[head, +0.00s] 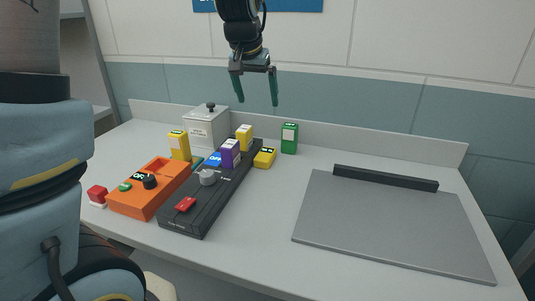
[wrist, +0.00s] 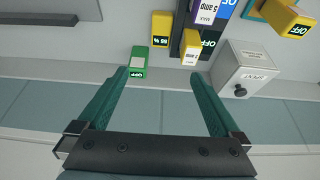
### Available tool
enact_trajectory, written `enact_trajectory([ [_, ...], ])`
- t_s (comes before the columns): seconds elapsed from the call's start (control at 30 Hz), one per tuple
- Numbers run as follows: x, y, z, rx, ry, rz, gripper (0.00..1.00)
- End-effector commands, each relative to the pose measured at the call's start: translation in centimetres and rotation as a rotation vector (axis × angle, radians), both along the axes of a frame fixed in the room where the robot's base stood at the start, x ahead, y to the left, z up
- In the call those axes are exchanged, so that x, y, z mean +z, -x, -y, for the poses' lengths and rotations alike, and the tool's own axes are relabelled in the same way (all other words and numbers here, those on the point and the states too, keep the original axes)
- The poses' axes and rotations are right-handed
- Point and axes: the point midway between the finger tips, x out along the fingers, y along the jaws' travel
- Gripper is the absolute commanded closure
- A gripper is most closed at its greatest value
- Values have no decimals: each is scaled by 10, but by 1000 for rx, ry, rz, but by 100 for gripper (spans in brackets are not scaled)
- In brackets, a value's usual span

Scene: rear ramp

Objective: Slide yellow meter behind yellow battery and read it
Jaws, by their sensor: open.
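Three yellow blocks are in view, and I cannot tell surely which is meter and which is battery. One yellow block (head: 179,146) stands at the left; its dark display reads OFF in the wrist view (wrist: 290,18). A second yellow block (head: 244,136), labelled 5 amp in the wrist view (wrist: 190,46), stands at the far end of the black strip. My gripper (head: 257,103) is open and empty, high above the back.
A purple block (head: 230,153) stands on the black strip (head: 190,218). An orange unit (head: 150,194) is to its left. A grey lidded box (head: 207,128) and a green block (head: 289,138) stand near the back wall. A flat grey panel (head: 390,222) lies at right.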

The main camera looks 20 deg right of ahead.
Motion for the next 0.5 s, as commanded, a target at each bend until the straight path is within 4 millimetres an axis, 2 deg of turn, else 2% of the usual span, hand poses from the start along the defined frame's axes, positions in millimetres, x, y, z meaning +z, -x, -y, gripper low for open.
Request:
enact_trajectory([
  [0.03, -18, -3, 2, 0, -2, -1, 0],
  [0.2, -43, -12, 10, 1, 0, 0, 0],
  [0.33, -54, -17, 13, 1, 0, 0, 0],
  [0.5, -58, -19, 15, 1, 1, 1, 0],
])
